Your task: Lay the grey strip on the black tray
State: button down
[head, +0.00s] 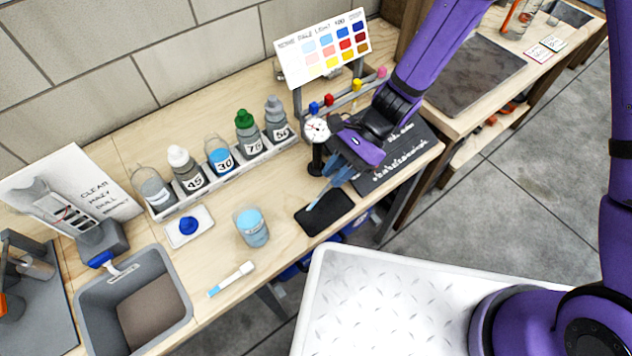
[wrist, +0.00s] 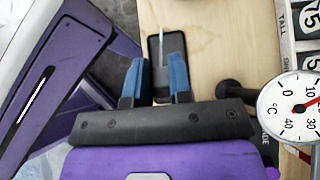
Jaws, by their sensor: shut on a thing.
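The black tray (head: 333,217) is a small dark slab near the table's front edge; it also shows beyond my fingertips in the wrist view (wrist: 153,48). My gripper (head: 338,172) points down just behind the tray, its blue fingers shut on the grey strip (head: 318,196). In the wrist view the fingers (wrist: 157,72) stand on both sides of the strip's near part, and its thin pale end (wrist: 162,45) reaches out over the tray. The strip's far end looks light blue in the head view. I cannot tell whether it touches the tray.
A black board with white writing (head: 408,160) lies beside my gripper. A round dial (head: 316,129) on a dark stand is close on the left. Bare wood lies between.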

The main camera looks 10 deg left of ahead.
jog(key=shift+s+a+f, duration=0.1)
jog(key=shift+s+f, duration=0.05)
jog(key=shift+f, duration=2.85)
jog(key=shift+c, duration=2.4)
grip_release()
jog(key=shift+r, duration=4)
